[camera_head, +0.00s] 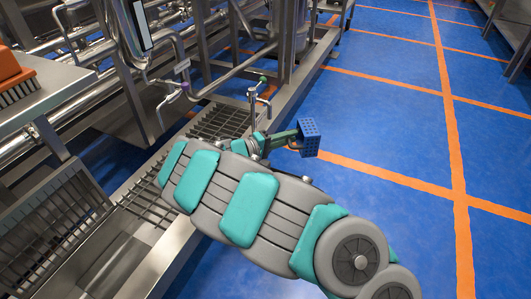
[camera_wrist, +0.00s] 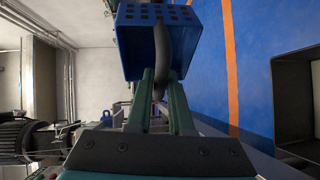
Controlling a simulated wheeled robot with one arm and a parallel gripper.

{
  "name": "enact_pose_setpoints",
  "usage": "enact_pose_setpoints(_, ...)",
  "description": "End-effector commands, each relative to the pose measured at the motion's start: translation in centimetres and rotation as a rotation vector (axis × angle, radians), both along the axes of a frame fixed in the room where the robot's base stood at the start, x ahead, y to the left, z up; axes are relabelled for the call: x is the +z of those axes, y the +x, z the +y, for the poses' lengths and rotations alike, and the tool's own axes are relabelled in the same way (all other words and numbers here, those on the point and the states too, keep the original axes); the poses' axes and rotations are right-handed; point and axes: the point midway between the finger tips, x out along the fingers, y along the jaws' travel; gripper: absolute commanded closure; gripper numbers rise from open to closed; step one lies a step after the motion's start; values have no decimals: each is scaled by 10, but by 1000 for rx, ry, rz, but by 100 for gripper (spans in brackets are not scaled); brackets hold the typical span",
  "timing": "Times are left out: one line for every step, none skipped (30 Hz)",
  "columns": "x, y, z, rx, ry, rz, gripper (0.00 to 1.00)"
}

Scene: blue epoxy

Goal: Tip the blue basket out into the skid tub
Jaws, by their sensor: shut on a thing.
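The blue basket (camera_head: 309,134) hangs at the end of my outstretched arm in the head view, over the blue floor beside the steel skid. It has small square holes in its wall. In the wrist view the basket (camera_wrist: 136,48) fills the top centre, just beyond my gripper (camera_wrist: 160,88). A dark curved strip (camera_wrist: 162,45), perhaps its handle, runs down between the green fingers, which are shut on it. My gripper also shows in the head view (camera_head: 295,138). The basket's contents cannot be made out. I cannot tell for sure which steel trough is the skid tub.
The steel skid (camera_head: 175,240) with grating (camera_head: 220,122) runs along the left of my arm. Pipes and a thin tap-like post (camera_head: 253,108) stand on it. An orange brush (camera_head: 15,75) lies on a steel bench at left. Blue floor (camera_head: 390,140) with orange lines is clear at right.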

Motion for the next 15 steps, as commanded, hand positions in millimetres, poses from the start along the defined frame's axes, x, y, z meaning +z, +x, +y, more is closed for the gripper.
enact_pose_setpoints(-13, -3, 22, -15, 31, 11, 100)
enact_pose_setpoints(-18, -6, 30, -30, 48, 14, 100)
enact_pose_setpoints(-24, -9, 40, -53, 65, 17, 100)
enact_pose_setpoints(-28, -12, 49, -65, 80, 20, 100)
enact_pose_setpoints(-32, -15, 54, -82, 91, 22, 100)
enact_pose_setpoints(-37, -18, 62, -103, 107, 23, 100)
enact_pose_setpoints(-39, -20, 67, -116, 121, 23, 100)
enact_pose_setpoints(-42, -23, 71, -131, 129, 24, 100)
enact_pose_setpoints(-46, -26, 76, -147, 138, 26, 100)
enact_pose_setpoints(-48, -28, 79, -156, 146, 27, 100)
enact_pose_setpoints(-50, -30, 82, -164, 154, 27, 100)
enact_pose_setpoints(-51, -32, 85, -176, 161, 25, 100)
enact_pose_setpoints(-51, -33, 86, -183, 165, 24, 100)
enact_pose_setpoints(-52, -34, 87, -189, 168, 24, 100)
enact_pose_setpoints(-52, -35, 88, -194, 174, 24, 100)
